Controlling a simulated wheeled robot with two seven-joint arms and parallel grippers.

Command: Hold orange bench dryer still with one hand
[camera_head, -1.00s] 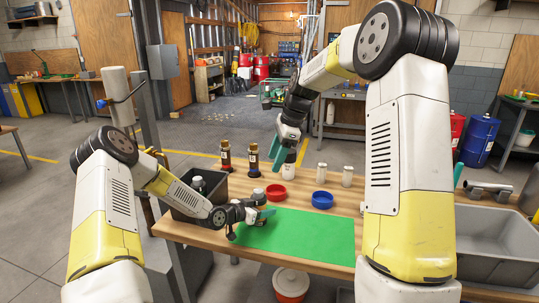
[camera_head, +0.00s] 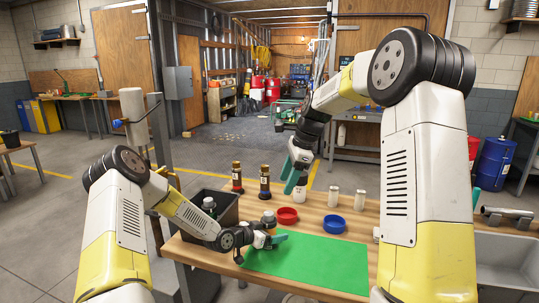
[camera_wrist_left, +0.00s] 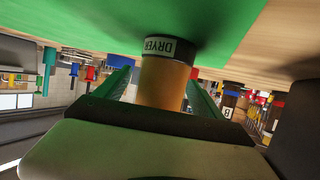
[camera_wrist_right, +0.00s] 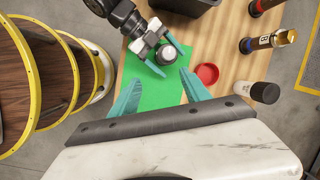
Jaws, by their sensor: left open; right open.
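The orange bench dryer (camera_wrist_left: 162,82) is an orange-brown can with a dark cap and a label reading DRYER. It stands at the green mat (camera_head: 318,265) and shows upside down in the left wrist view. In the head view its grey top (camera_head: 268,217) is visible. My left gripper (camera_wrist_left: 158,88) is open, with one finger on each side of the can; whether either touches it I cannot tell. The right wrist view shows the can from above (camera_wrist_right: 168,53) between those fingers. My right gripper (camera_head: 294,178) is open and empty above the table's far side (camera_wrist_right: 160,95).
A red dish (camera_head: 287,215) and a blue dish (camera_head: 333,224) sit right of the can. White bottles (camera_head: 334,196) and dark bottles (camera_head: 265,181) stand behind. A dark bin (camera_head: 222,208) is at left, a grey bin (camera_head: 505,262) at right. The mat's right part is clear.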

